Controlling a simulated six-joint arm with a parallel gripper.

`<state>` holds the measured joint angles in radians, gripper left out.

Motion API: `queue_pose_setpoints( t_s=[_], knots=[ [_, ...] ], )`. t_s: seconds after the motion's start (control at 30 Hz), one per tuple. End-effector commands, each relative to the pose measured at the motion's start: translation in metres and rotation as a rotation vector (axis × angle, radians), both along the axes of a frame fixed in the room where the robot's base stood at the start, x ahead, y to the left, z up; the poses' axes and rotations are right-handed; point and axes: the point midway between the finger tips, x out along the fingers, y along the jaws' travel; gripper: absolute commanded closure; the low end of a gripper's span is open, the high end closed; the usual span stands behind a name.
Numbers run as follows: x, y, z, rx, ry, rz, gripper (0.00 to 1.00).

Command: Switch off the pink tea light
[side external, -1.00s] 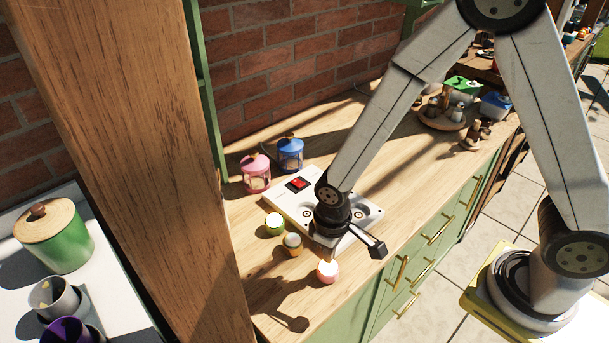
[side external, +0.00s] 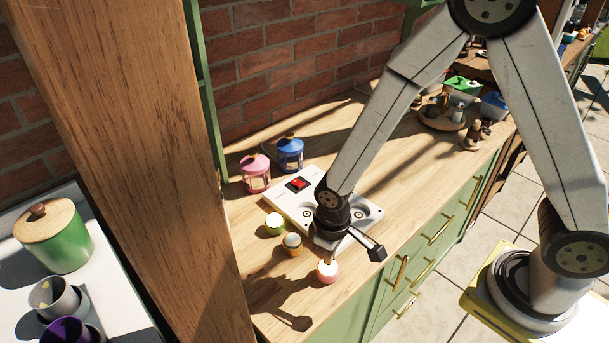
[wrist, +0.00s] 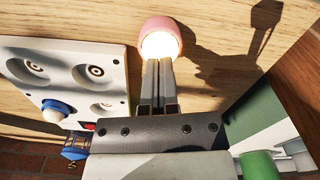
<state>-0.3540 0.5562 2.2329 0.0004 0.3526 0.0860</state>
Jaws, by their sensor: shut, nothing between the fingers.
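The pink tea light (side external: 327,272) stands on the wooden counter near its front edge, and its top glows. It also shows in the wrist view (wrist: 160,30), bright on the side toward my fingers. My gripper (side external: 331,257) is shut and empty, with its fingertips right at the glowing top of the pink tea light. In the wrist view the closed fingers (wrist: 158,66) end at the glowing face; I cannot tell whether they touch it.
Behind is a white board (side external: 290,201) with round wells and a red switch (side external: 297,184). Pink (side external: 255,174) and blue (side external: 290,154) lanterns stand near the wall.

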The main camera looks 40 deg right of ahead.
Motion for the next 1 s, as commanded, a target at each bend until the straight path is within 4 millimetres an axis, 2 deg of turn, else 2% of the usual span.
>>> queue_pose_setpoints(
  t_s=[0.7,1.0],
  knots=[
    [0.0,0.0,-0.008,0.0,0.0,0.0,1.0],
    [0.001,0.0,0.005,0.001,-0.002,0.0,1.0]
  ],
)
